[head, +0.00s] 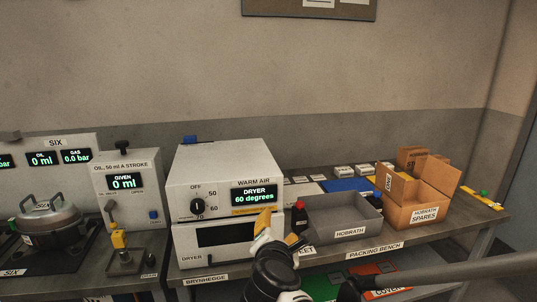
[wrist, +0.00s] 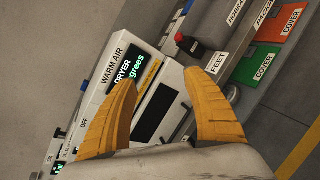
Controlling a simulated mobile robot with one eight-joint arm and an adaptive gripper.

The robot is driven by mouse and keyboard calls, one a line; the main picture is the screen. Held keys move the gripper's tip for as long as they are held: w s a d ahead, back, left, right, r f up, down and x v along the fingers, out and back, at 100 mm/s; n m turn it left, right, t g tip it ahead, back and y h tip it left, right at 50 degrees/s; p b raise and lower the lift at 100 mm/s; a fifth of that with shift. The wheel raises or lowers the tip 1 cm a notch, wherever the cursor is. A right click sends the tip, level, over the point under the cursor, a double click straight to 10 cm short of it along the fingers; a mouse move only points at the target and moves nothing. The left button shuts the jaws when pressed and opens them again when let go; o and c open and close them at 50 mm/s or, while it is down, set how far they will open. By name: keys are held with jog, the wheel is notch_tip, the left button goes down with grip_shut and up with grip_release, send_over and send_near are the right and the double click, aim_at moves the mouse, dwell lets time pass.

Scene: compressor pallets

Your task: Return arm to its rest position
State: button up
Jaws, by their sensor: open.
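My gripper (head: 278,228) has orange-yellow fingers and is raised in front of the warm air dryer (head: 222,165). In the wrist view my gripper (wrist: 157,98) shows its two fingers spread apart with nothing between them. The dryer's dark window (wrist: 160,112) shows behind the gap between them. In the head view my wrist and arm hide part of the bench front near the dryer's right edge. The dryer display reads 60 degrees.
A grey Horrath tray (head: 343,232) and a cardboard spares box (head: 425,215) stand on the packing bench (head: 400,245). At left are an oil dispenser (head: 126,185) and a lidded pot (head: 48,222). Space above the bench is clear.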

jog(key=s+d+f+m+g+h, duration=0.1)
jog(key=s+d+m+g, duration=0.1)
jog(key=s+d+m, duration=0.45)
jog(key=s+d+f+m+g, duration=0.2)
jog(key=s+d+m+g, duration=0.1)
jog(key=d+m, duration=0.55)
jog(key=s+d+f+m+g+y, duration=0.1)
jog(key=s+d+f+m+g, duration=0.1)
jog(key=s+m, duration=0.9)
jog(key=shift+s+d+f+m+g+y, duration=0.3)
jog(key=shift+d+f+m+y, duration=0.15)
jog(key=shift+d, duration=0.25)
